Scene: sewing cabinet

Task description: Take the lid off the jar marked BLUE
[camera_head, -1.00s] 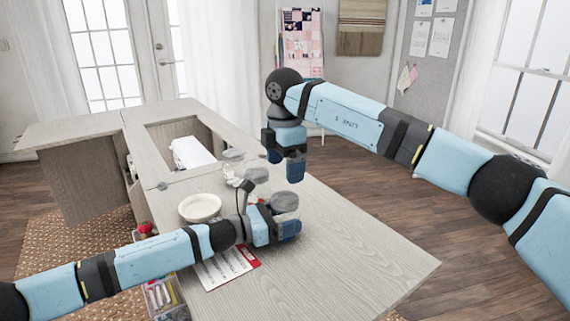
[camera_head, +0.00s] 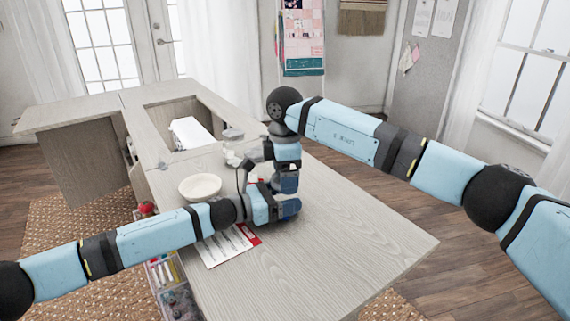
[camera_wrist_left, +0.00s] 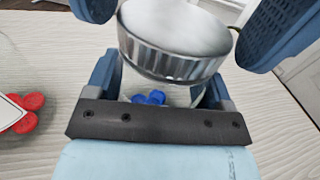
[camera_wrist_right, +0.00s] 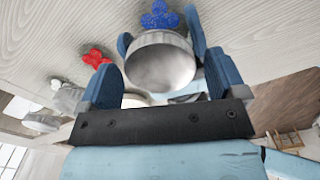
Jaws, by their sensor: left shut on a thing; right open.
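The jar with a silver ridged lid (camera_wrist_left: 175,40) is between the fingers of my left gripper (camera_wrist_left: 160,85). Blue pieces (camera_wrist_left: 150,98) show at its glass; I cannot read a BLUE mark. My left gripper, also in the head view (camera_head: 287,210), is shut on the jar below the lid. My right gripper (camera_wrist_right: 165,78) is open, its fingers on both sides of the lid (camera_wrist_right: 160,65); I cannot tell if they touch it. In the head view my right gripper (camera_head: 285,182) is just above the left one, and the grippers hide most of the jar.
Other jars (camera_wrist_right: 68,97) stand nearby. The right part of the tabletop (camera_head: 350,235) is clear.

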